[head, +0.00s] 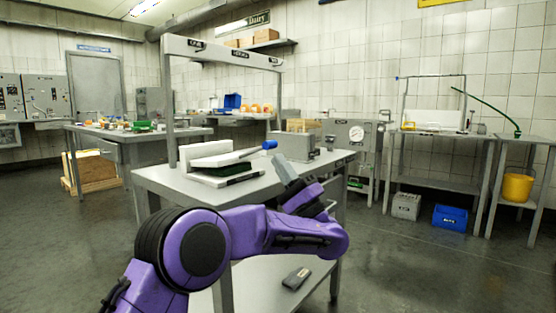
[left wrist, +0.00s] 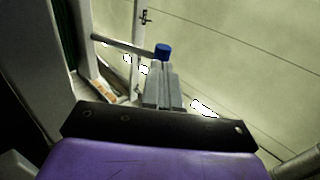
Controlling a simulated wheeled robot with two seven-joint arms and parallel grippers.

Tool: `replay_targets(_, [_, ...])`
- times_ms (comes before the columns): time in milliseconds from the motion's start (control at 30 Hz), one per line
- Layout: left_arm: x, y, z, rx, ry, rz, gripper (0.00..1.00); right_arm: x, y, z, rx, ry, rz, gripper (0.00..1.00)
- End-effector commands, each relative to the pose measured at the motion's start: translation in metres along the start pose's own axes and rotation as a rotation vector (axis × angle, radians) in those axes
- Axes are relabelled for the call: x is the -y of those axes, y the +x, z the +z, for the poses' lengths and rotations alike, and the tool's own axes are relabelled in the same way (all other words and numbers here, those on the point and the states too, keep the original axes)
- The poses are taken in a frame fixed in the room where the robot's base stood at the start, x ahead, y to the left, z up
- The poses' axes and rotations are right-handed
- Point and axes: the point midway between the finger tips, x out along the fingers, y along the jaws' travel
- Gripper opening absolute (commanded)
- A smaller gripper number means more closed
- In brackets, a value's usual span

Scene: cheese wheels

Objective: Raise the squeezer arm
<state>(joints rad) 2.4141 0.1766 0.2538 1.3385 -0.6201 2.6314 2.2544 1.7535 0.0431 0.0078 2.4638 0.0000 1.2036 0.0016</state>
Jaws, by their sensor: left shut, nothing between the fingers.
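The squeezer arm (head: 238,155) is a grey bar with a blue end knob (head: 269,145). It slants slightly upward to the right from the squeezer's white upright, above a dark green block (head: 212,166) on the grey table. My left gripper (head: 281,162) is shut and empty, just in front of and below the blue knob. The left wrist view shows the arm's bar (left wrist: 122,43) and its knob (left wrist: 162,51) at my closed fingertips (left wrist: 159,68). I cannot tell whether they touch. My right gripper is not in view.
The table (head: 165,178) carries a tall white frame (head: 170,100) and a grey box (head: 291,146) behind the knob. A grey object (head: 297,278) lies on its lower shelf. Farther right are a blue crate (head: 450,217) and a yellow bucket (head: 517,187). The floor between is clear.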

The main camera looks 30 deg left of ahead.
Motion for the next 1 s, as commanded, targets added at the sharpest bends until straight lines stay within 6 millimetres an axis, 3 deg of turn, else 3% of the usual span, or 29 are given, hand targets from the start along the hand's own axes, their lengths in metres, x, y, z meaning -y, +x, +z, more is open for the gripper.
replay_targets(200, [0.0, 0.018, 0.0, 0.001, -0.001, 0.001, 0.0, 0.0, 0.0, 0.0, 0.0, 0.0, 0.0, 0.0])
replay_targets(667, [0.003, 0.022, 0.0, 0.001, -0.001, 0.015, 0.0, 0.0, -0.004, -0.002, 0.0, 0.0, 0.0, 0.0])
replay_targets(867, [0.017, 0.043, 0.0, 0.002, -0.002, 0.09, 0.0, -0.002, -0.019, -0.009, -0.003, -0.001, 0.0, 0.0])
replay_targets(1000, [0.03, 0.068, 0.001, 0.003, -0.002, 0.187, 0.0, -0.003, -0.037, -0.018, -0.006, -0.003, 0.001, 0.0])
